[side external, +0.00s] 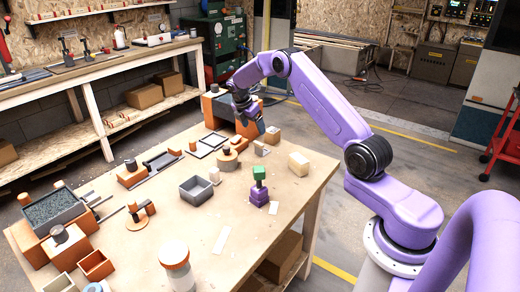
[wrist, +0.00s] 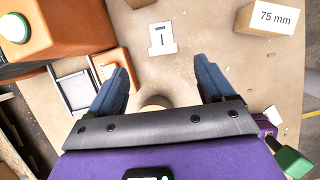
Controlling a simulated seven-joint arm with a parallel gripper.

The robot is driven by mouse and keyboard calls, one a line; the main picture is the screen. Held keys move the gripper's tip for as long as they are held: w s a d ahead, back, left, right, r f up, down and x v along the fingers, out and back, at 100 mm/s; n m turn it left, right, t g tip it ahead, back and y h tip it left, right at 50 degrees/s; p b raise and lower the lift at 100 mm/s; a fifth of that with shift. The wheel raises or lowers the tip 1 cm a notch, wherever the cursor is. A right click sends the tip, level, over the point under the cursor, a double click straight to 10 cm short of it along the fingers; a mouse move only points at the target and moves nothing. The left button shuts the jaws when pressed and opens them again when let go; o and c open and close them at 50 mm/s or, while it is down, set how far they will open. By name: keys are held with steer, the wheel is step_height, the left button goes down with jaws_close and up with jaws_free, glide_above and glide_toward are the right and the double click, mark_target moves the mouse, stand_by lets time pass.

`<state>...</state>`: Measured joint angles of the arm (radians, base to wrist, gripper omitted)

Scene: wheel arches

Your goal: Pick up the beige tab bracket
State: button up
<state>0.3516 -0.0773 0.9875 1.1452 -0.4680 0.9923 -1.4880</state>
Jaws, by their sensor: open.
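A small pale plate with a dark T-shaped mark (wrist: 162,38) lies flat on the table in the wrist view. It appears to be the beige tab bracket, and it also shows small in the side view (side external: 260,149). My gripper (wrist: 160,75) is open, with its two blue-grey fingers apart and nothing gripped between them. The plate appears just beyond the fingertips in the wrist view. In the side view my gripper (side external: 248,115) hangs above the table's far part, up and left of the plate.
A beige block marked 75 mm (wrist: 265,18) stands to the right; a round wooden piece (wrist: 155,102) lies below the fingers. An orange housing (wrist: 65,28) is close on the left. A green-topped purple piece (side external: 259,188) stands nearer the front. Bare table surrounds the pale plate.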

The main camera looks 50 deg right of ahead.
mark_target(259, 143)
steer(key=x, duration=0.7)
steer(key=shift+d+f, duration=0.1)
steer(key=shift+f, duration=0.15)
steer(key=shift+x, duration=2.65)
steer(key=shift+s, duration=0.15)
steer(key=c, duration=1.1)
